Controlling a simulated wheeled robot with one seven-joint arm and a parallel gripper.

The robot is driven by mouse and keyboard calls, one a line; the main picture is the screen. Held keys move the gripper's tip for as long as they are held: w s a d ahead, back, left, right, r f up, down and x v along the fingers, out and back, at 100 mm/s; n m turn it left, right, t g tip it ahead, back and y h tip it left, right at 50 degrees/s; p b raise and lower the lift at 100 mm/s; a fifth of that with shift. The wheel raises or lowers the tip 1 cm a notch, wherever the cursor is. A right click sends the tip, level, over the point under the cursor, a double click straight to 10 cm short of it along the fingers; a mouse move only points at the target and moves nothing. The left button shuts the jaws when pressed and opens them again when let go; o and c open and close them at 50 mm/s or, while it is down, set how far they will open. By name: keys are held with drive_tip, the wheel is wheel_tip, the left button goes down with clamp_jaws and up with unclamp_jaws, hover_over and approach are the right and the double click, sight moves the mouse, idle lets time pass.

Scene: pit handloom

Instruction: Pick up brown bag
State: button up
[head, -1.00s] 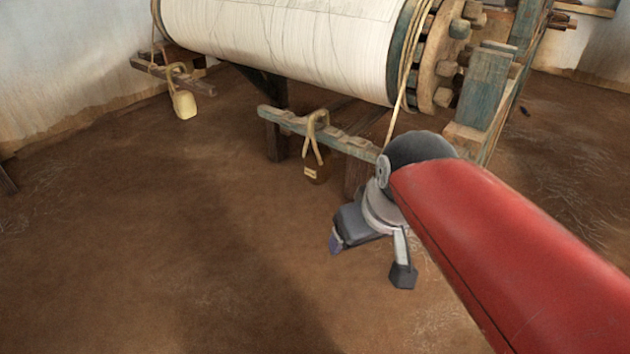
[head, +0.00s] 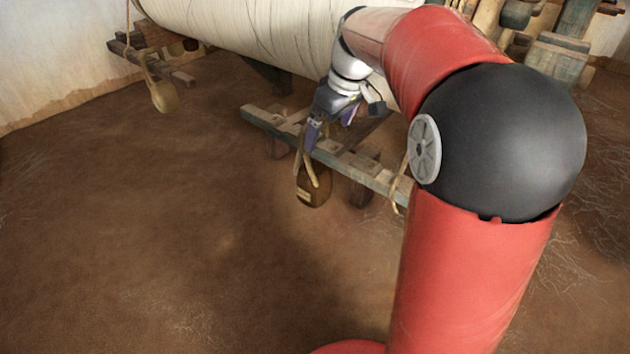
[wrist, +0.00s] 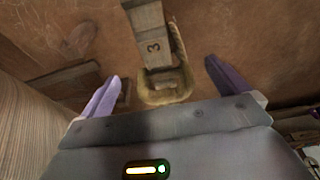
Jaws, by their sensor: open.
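The brown bag (head: 314,190) hangs low from a notched wooden beam (head: 362,170) by a tan rope loop (head: 309,165) in the head view. It has a small pale label. My gripper (head: 328,128) is above the beam, over the rope loop, with its jaws open and empty. In the wrist view, a tan loop (wrist: 166,92) around the end of a wooden bar marked 3 (wrist: 149,30) lies between my two purple fingers (wrist: 161,70). The fingers are apart from it on both sides. I cannot clearly make out the bag's body in the wrist view.
A large white warp roller (head: 240,35) runs behind my gripper. A yellowish bag (head: 164,97) hangs from another wooden beam (head: 150,62) at the left. The brown earth floor (head: 160,220) at front left is clear. Loom timbers stand at the upper right.

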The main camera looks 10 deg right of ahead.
drive_tip(key=shift+w+a, duration=0.95)
drive_tip(key=shift+w, duration=0.3)
drive_tip(key=x, duration=0.5)
drive_tip(key=shift+w+a, duration=0.15)
drive_tip(key=shift+w, duration=0.05)
drive_tip(key=shift+c, duration=0.4)
drive_tip(key=c, duration=1.7)
drive_tip(key=shift+o, duration=0.2)
drive_tip(key=shift+r, duration=0.15)
